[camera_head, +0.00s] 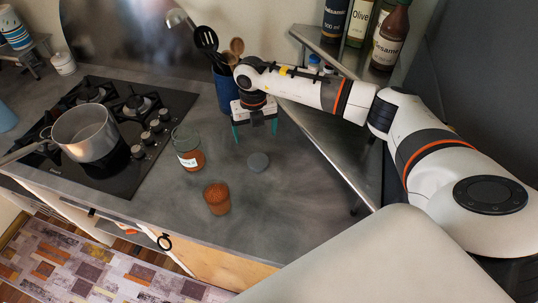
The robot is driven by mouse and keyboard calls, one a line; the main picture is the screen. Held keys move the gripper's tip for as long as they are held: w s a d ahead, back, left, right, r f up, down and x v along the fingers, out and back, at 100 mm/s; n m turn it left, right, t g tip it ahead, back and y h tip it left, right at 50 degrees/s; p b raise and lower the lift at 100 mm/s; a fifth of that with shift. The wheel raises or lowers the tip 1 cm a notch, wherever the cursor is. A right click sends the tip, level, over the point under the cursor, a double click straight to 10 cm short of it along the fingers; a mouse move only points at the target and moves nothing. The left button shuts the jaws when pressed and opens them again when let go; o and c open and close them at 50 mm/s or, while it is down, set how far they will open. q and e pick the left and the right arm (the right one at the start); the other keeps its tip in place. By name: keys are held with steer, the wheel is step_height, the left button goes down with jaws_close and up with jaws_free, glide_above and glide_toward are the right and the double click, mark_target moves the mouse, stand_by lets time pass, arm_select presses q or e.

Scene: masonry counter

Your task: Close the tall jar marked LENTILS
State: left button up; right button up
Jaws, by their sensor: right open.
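A tall glass jar (188,148) stands upright on the grey counter, part filled with reddish-brown contents. Its white label is too small to read surely, and no lid shows on its top. My left gripper is not in view.
A shorter jar (217,198) with orange-brown contents stands in front of the tall one. A blue utensil holder (226,92) is behind my gripper. A pot (85,133) sits on the hob at left. A metal shelf (335,140) with bottles borders the right.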

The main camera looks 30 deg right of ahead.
steer(key=d, duration=0.2)
steer(key=b, duration=0.4)
glide_above(258, 160)
steer(key=f, duration=0.6)
steer(key=shift+w+d+f, duration=0.1)
steer(key=shift+d+f, duration=0.25)
steer(key=shift+f, duration=0.2)
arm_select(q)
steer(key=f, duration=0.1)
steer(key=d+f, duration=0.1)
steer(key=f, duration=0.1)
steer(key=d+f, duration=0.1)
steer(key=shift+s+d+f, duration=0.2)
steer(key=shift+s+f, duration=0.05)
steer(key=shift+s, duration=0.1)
arm_select(e)
steer(key=f+b, duration=0.2)
steer(key=f, duration=0.1)
steer(key=f+b, duration=0.1)
steer(key=f, duration=0.1)
steer(key=shift+a+f+b, duration=0.1)
steer(key=shift+a+b, duration=0.2)
steer(key=shift+a, duration=0.05)
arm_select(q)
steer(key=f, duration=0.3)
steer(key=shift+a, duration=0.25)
arm_select(e)
steer(key=shift+c, duration=0.2)
